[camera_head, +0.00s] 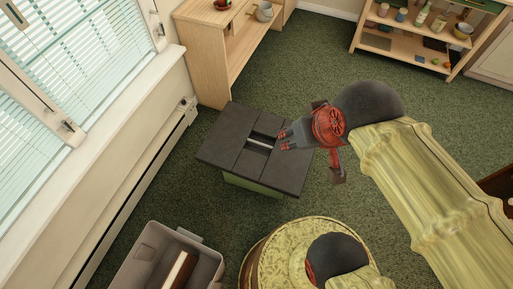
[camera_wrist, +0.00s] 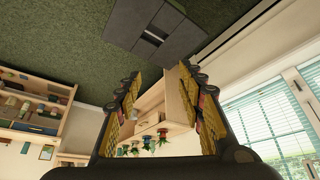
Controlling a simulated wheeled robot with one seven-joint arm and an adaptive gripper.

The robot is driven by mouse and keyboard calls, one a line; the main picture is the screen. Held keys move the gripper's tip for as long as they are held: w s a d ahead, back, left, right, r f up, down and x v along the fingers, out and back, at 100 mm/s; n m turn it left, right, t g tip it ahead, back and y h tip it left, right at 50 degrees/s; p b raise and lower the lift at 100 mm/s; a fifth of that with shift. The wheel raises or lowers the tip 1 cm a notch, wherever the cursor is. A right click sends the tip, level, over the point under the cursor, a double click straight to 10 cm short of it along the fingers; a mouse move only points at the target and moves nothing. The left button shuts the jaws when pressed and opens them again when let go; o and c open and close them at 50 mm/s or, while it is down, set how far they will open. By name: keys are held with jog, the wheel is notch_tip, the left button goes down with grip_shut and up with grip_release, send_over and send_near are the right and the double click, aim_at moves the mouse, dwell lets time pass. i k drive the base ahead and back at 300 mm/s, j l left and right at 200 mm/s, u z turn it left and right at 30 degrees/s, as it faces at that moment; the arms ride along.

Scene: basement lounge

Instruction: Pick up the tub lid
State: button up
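I cannot make out a thing that is surely the tub lid. A low table (camera_head: 223,150) has a dark slatted top with a slot in its middle. A pale strip (camera_head: 259,143) shows in the slot; it also shows in the wrist view (camera_wrist: 153,39). My gripper (camera_head: 283,140) is over the right part of the table in the head view, its fingers pointing left. In the wrist view my gripper (camera_wrist: 162,76) has its fingers wide apart with nothing between them. A grey open tub (camera_head: 144,245) on the floor holds a brown and whitish thing (camera_head: 180,272).
A wooden shelf unit (camera_head: 200,50) stands behind the table, near the window wall. Another shelf (camera_head: 400,55) with jars and bowls is at the back right. A round patterned surface (camera_head: 285,255) is at the bottom. Green carpet (camera_head: 310,60) is clear behind the table.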

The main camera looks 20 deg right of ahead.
aim_at(243, 142)
jog(key=u, duration=2.75)
jog(key=k+l, duration=0.25)
jog(key=k+l+z, duration=0.15)
jog(key=z, duration=0.2)
jog(key=l+z, duration=0.35)
jog(key=k+l+z, duration=0.15)
jog(key=l+z, duration=0.2)
jog(key=j+z, duration=0.1)
jog(key=z, duration=0.6)
